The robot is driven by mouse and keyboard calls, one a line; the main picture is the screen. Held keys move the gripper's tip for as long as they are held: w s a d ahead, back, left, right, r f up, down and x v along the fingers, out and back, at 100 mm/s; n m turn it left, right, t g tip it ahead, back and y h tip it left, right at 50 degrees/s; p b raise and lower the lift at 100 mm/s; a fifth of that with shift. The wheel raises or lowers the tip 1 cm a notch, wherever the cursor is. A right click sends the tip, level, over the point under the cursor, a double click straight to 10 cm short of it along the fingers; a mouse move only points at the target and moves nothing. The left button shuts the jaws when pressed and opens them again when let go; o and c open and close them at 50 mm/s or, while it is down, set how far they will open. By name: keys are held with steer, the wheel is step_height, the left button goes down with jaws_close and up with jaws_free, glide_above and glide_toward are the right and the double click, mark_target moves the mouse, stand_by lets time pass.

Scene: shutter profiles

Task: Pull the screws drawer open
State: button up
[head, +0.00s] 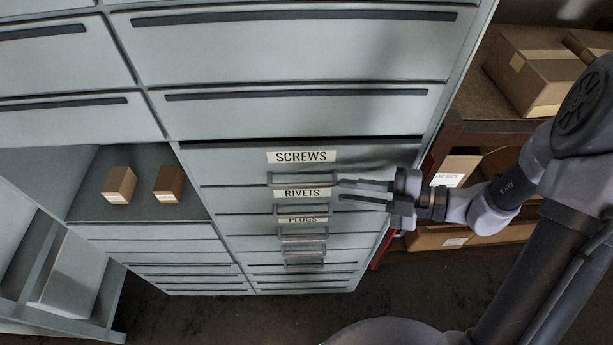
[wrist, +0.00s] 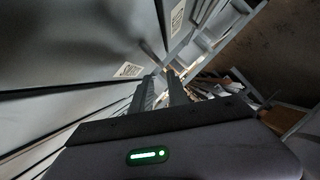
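The screws drawer (head: 235,162) is a grey front with a white SCREWS label (head: 303,157) and a bar handle (head: 302,179) below it. A dark line runs along its top edge; I cannot tell whether it stands slightly out. My gripper (head: 340,190) is at the right end of this handle, pointing left, with a gap between its two fingers. No handle shows clearly between them, and I cannot tell whether a fingertip touches it. In the wrist view both fingers (wrist: 162,82) point along the cabinet front, apart, with white labels beyond.
Rivets (head: 304,193) and plugs drawers with similar handles lie just below. An open compartment at left holds two small boxes (head: 119,185). Shelves with cardboard boxes (head: 535,70) stand at right, behind my arm. Dark floor (head: 250,320) is free in front.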

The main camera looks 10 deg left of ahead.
mark_target(312, 186)
steer(key=b+x, duration=0.1)
steer(key=x, duration=0.9)
steer(key=shift+a+f, duration=0.1)
steer(key=shift+a, duration=0.1)
jaws_close()
stand_by(0.9)
